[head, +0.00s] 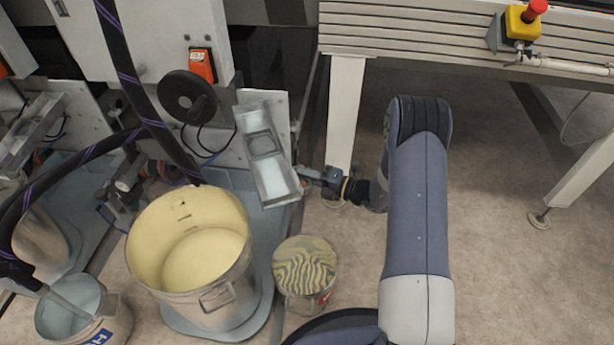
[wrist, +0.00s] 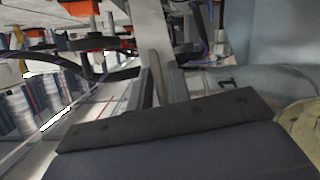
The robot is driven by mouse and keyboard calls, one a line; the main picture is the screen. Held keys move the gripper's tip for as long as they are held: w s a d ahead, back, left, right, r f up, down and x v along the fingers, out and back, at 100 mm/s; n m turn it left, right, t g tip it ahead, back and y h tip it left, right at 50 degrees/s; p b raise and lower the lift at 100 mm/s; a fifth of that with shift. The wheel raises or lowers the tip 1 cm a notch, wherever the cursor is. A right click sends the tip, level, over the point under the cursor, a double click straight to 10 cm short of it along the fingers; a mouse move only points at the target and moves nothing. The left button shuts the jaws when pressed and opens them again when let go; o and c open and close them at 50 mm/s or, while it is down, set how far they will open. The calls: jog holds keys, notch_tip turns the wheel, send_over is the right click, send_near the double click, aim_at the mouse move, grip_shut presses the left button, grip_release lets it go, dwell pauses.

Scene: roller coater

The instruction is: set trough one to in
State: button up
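A long grey metal trough (head: 264,160) hangs at a slant on the front of the machine, right of a black handwheel (head: 187,96). Its lower end is towards my gripper (head: 312,179). My gripper reaches in from the right, its tip at or very close to the trough's lower right end; I cannot tell if they touch. A similar metal trough (head: 28,130) shows at the far left on another unit. No label marks which is trough one.
A white table leg (head: 345,110) stands just behind my gripper. A bluish bucket (head: 75,310) is lower left.

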jog(key=shift+c, duration=0.6)
grip_shut()
jog(key=shift+s+a, duration=0.1)
